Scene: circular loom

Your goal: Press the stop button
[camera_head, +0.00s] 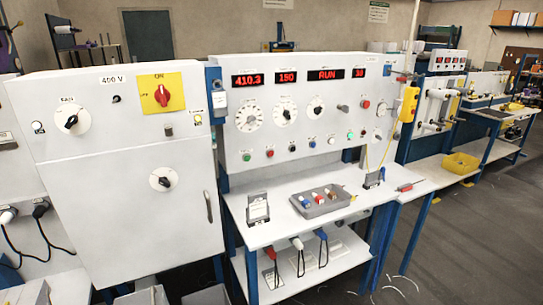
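The white control panel (300,118) of the bench stands in the middle, with red displays (325,75) reading 410.3, 150, RUN and what looks like 33. Along its lower edge is a row of small buttons, including a green one (247,157), a red one (270,153), a blue one (312,143) and another green one (350,135). A larger red button (365,104) sits at the panel's right side. The labels are too small to read, so I cannot tell which is the stop button. My gripper is not in view.
A white cabinet with a red rotary switch (162,95) on a yellow plate stands at left. The bench top holds a grey tray (320,207) of small parts and a small stand (258,209). A yellow pendant (408,104) hangs at right. Floor at right is mostly clear.

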